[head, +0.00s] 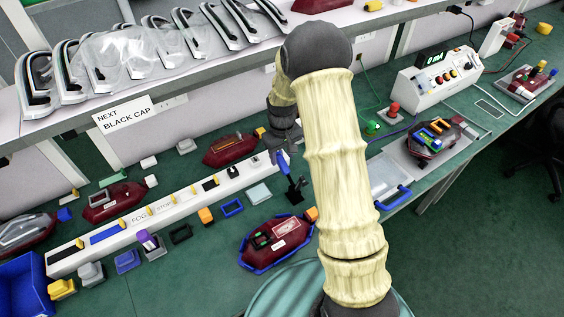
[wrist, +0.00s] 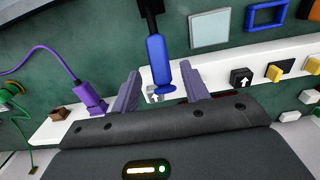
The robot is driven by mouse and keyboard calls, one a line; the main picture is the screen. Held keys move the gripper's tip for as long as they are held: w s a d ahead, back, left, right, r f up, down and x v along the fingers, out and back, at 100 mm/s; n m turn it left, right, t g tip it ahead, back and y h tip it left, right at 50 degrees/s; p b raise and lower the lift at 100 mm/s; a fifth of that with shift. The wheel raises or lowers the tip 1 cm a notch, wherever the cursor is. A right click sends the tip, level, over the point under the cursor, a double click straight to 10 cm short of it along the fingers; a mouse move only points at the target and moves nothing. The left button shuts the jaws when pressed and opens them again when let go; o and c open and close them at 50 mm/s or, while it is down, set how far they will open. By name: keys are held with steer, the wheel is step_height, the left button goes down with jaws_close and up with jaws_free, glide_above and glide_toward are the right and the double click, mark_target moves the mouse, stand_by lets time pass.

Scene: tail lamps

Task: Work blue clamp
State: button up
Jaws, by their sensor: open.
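The blue clamp has a blue handle (head: 283,161) that stands tilted on a black base (head: 296,187), behind the red tail lamp (head: 277,243) on the green bench. In the wrist view the blue handle (wrist: 157,62) points toward me, with its rounded end between the two fingers of my open gripper (wrist: 160,76). I cannot tell whether either finger touches it. In the head view my gripper (head: 279,150) is at the handle's upper end, and its fingers are mostly hidden by my wrist.
A long white rail (head: 160,216) with small coloured parts runs beside the clamp. A pale square block (head: 258,193) and a blue frame (head: 232,208) lie near it. The shelf (head: 200,72) with lamp trims is above. A purple cable (wrist: 57,68) is at left in the wrist view.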

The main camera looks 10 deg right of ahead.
mark_target(282, 161)
step_height(282, 161, down, 4)
steer(key=shift+f, duration=0.2)
jaws_close()
